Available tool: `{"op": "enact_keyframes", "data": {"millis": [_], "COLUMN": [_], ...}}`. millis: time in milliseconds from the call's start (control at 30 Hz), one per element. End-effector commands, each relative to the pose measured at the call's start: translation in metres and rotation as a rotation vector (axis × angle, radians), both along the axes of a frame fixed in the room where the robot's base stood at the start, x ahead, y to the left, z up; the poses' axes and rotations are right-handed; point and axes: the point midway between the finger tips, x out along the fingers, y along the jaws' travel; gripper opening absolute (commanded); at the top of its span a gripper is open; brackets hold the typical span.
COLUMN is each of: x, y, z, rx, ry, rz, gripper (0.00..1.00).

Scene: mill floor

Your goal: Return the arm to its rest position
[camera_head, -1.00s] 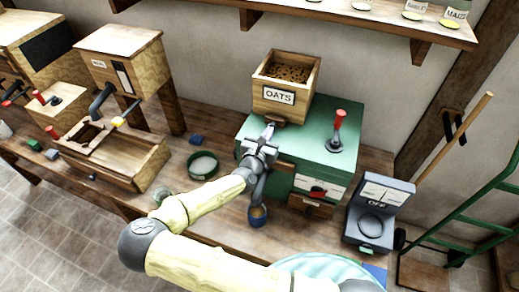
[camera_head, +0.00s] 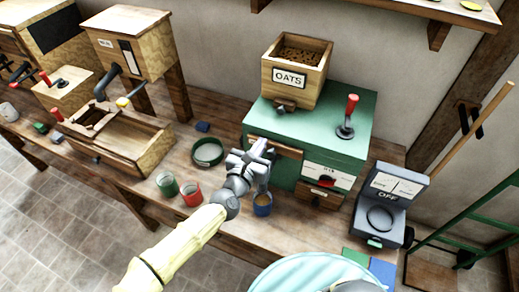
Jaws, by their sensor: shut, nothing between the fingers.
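My gripper (camera_head: 262,160) is at the end of my pale yellow arm, in front of the green mill (camera_head: 330,137). Its fingers are shut and hold nothing. It is just above and beside a small blue cup (camera_head: 263,204) with tan contents, which stands on the bench. The cup is partly hidden by the gripper. I cannot tell whether they touch.
A wooden OATS hopper (camera_head: 295,72) and a red-knobbed lever (camera_head: 348,118) are on the mill. A green cup (camera_head: 167,184), a red cup (camera_head: 192,194) and a round green sieve (camera_head: 208,152) stand to the left. A grey scale (camera_head: 384,207) marked OFF stands right.

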Motion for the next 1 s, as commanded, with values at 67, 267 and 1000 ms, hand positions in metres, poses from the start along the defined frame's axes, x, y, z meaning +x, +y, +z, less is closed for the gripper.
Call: {"op": "enact_keyframes", "data": {"millis": [67, 267, 1000], "x": [-0.003, -0.004, -0.014], "y": [0.001, 0.001, -0.103], "z": [0.0, 0.0, -0.075], "rx": [-0.001, 0.0, 0.432], "ry": [0.0, 0.001, 0.196], "rz": [0.0, 0.0, -0.404], "gripper": [0.0, 0.0, 0.0]}}
